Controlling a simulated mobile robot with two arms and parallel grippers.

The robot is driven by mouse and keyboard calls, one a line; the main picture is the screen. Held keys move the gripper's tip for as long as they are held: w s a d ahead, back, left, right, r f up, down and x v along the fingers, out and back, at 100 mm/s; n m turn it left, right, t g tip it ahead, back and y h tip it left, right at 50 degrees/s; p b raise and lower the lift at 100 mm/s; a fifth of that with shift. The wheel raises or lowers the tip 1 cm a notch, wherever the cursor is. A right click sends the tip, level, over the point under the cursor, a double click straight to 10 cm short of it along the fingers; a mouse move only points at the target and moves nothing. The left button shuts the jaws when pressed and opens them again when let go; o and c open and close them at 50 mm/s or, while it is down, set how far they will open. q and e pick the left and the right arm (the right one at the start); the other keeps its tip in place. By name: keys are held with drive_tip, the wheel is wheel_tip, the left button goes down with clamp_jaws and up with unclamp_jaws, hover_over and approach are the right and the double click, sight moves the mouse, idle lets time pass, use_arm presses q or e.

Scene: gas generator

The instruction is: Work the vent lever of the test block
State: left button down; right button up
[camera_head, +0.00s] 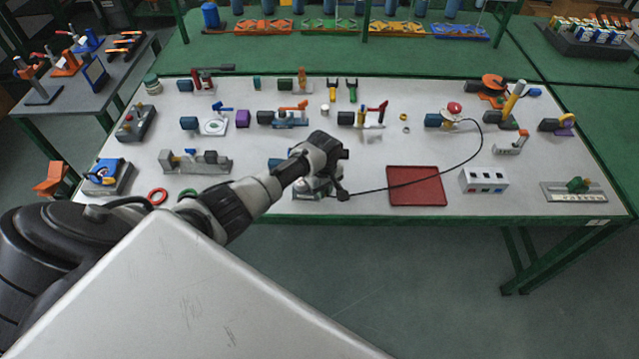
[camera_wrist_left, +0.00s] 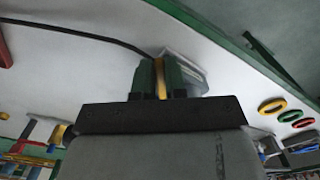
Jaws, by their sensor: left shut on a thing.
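My left arm reaches in from the left to the front of the white table, and its left gripper (camera_head: 318,182) points down there. In the left wrist view its two dark green fingers (camera_wrist_left: 160,78) are closed on a narrow yellow piece (camera_wrist_left: 160,79), which looks like the vent lever. A grey block (camera_wrist_left: 188,68), which looks like the test block, lies just behind and beside the fingers. In the head view the block (camera_head: 318,192) is mostly hidden under my wrist. My right gripper is in neither view.
A black cable (camera_head: 420,182) curves across the table from near my gripper. A red tray (camera_head: 416,186) lies to the right, and a white switch box (camera_head: 484,180) stands beyond it. A grey fixture (camera_head: 196,163) stands left of my wrist. Coloured rings (camera_wrist_left: 290,116) lie nearby.

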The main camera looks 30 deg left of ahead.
use_arm(q)
drive_tip(key=n, duration=0.2)
drive_tip(key=w+n+p, duration=0.1)
drive_tip(key=shift+d+r, duration=0.15)
drive_tip(key=shift+d, duration=0.1)
drive_tip(key=n, duration=0.1)
drive_tip(key=w+n, duration=0.1)
drive_tip(key=shift+n, duration=0.3)
drive_tip(key=shift+w+a+n, duration=0.15)
drive_tip(key=shift+w+n, duration=0.25)
drive_tip(key=shift+n, duration=0.7)
drive_tip(key=shift+w+a+n, duration=0.1)
drive_tip(key=shift+w+n, duration=0.25)
drive_tip(key=shift+n, duration=0.75)
drive_tip(key=c, duration=1.4)
unclamp_jaws()
drive_tip(key=shift+c, duration=0.2)
